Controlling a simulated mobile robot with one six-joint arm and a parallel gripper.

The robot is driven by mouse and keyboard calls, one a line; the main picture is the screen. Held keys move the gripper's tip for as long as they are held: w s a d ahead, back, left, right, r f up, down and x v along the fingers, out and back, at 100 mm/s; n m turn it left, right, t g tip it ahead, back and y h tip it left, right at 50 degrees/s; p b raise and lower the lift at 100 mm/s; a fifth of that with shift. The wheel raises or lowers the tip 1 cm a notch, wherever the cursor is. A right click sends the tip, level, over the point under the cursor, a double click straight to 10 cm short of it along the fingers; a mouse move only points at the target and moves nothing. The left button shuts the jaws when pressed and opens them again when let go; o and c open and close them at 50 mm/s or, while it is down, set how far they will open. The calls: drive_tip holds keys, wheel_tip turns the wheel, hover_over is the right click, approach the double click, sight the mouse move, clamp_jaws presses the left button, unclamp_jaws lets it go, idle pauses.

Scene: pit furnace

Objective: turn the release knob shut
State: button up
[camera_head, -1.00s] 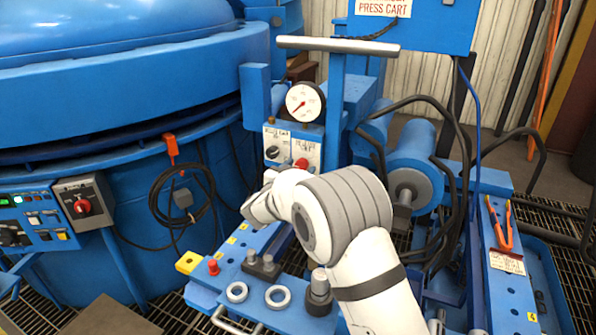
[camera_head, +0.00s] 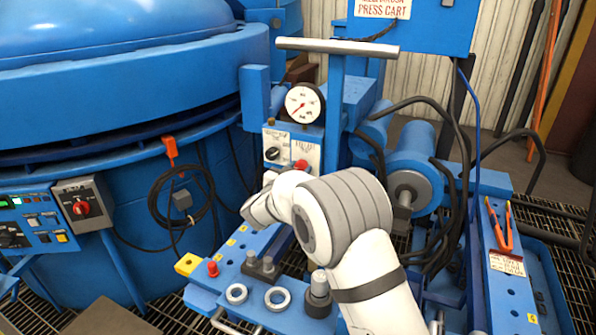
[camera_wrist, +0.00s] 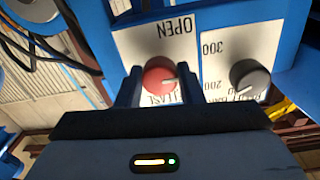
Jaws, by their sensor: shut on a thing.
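The red release knob (camera_wrist: 159,75) sits on a white label plate in the wrist view, with the upside-down word OPEN beside it. A pale pointer mark on the knob points to the right in that view. My gripper (camera_wrist: 159,88) has one dark finger on each side of the knob and is shut on it. The rest of the label is partly hidden by the knob and fingers. In the head view the red knob (camera_head: 301,164) shows just above my white wrist, which hides the gripper fingers.
A black knob (camera_wrist: 250,77) with a numbered scale sits close beside the red one. A round pressure gauge (camera_head: 303,103) stands above the panel. A T-shaped bar (camera_head: 338,46) rises behind it. Black hoses (camera_head: 440,110) loop to the right of my arm.

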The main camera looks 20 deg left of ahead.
drive_tip(key=shift+f+m, duration=0.1)
drive_tip(key=shift+m, duration=0.2)
drive_tip(key=shift+m+y+b, duration=0.5)
drive_tip(key=shift+m+b, duration=6.05)
drive_tip(key=shift+m, duration=2.05)
drive_tip(key=o, duration=1)
drive_tip(key=shift+r, duration=0.25)
drive_tip(key=s+p, duration=0.2)
drive_tip(key=s, duration=0.5)
drive_tip(key=shift+s+a, duration=0.35)
drive_tip(key=shift+s, duration=0.05)
